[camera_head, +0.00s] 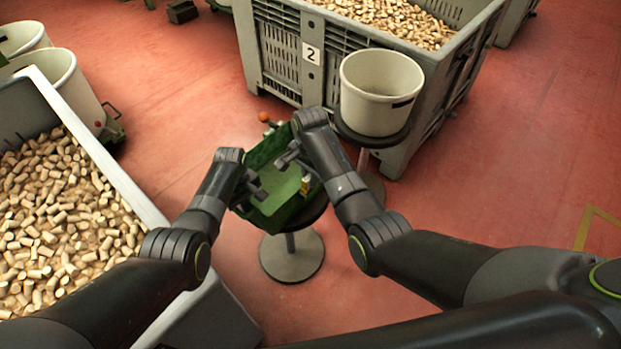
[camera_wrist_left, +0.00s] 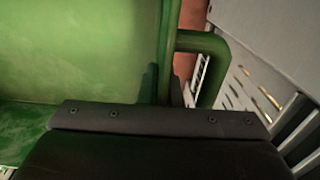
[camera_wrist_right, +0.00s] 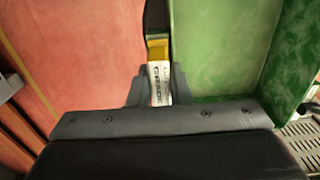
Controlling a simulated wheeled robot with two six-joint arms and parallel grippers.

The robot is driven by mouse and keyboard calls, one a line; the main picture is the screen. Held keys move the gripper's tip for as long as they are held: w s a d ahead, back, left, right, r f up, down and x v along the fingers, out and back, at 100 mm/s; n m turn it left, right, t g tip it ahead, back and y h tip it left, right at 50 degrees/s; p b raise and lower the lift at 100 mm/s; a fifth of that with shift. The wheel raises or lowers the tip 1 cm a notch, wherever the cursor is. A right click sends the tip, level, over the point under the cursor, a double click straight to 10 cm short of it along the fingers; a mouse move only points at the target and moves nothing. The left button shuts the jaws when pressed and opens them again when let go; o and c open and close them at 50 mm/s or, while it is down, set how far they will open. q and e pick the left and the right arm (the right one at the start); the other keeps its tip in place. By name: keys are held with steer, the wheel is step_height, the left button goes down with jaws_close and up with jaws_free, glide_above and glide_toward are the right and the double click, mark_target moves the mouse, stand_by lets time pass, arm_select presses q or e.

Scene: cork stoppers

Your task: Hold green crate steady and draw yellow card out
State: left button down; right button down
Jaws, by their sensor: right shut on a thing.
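The green crate (camera_head: 283,200) sits on a round stool between my two arms. The yellow card (camera_wrist_right: 157,52) has a white part with printed letters and stands at the crate's outer wall in the right wrist view. My right gripper (camera_wrist_right: 157,88) is shut on the card, one finger on each side. A small yellow and white piece shows at the crate's right side in the head view (camera_head: 305,185). My left gripper (camera_head: 254,188) is at the crate's left wall, beside a green loop handle (camera_wrist_left: 212,62). Its fingers are mostly hidden, and whether they press the wall is unclear.
A large bin of corks (camera_head: 150,212) stands at the left, and a grey crate of corks (camera_head: 285,50) at the back. A white bucket (camera_head: 378,105) stands on another stool close behind my right arm. Red floor (camera_head: 185,110) is clear between them.

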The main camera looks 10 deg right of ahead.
step_height(320, 180, up, 9)
steer(key=shift+r, duration=0.15)
arm_select(q)
steer(key=c, duration=1.5)
jaws_free()
steer(key=shift+c, duration=0.2)
step_height(320, 180, up, 12)
